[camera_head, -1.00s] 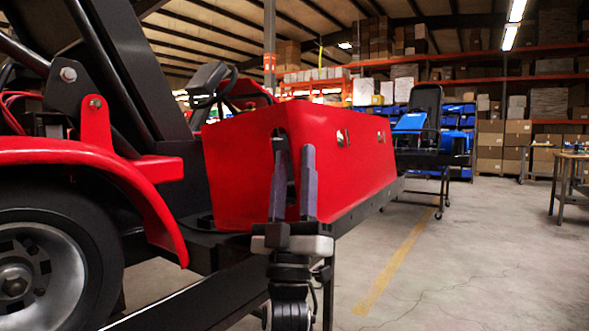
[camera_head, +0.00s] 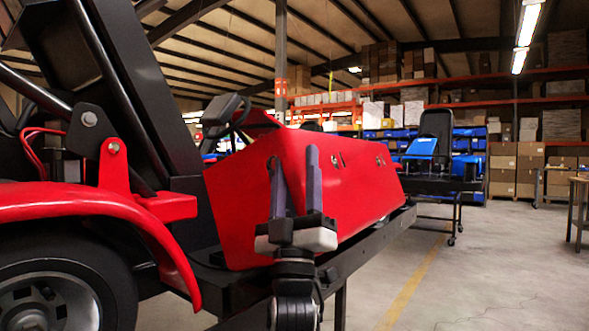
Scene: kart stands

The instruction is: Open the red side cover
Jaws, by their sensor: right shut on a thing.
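The red side cover (camera_head: 350,205) is a long, box-like panel on the side of the kart, in the middle of the head view. It sits tilted above a black side rail (camera_head: 372,240). My right gripper (camera_head: 293,162) points upward at the cover's near end, with one dark finger on each side of its near corner. It is shut on the cover, though the exact contact is partly hidden by the fingers. My left gripper is not in view.
The kart's red fender (camera_head: 105,212) and front wheel (camera_head: 50,295) are close at the left. A blue and black seat on a stand (camera_head: 435,150) is behind at the right. Shelves with boxes line the back.

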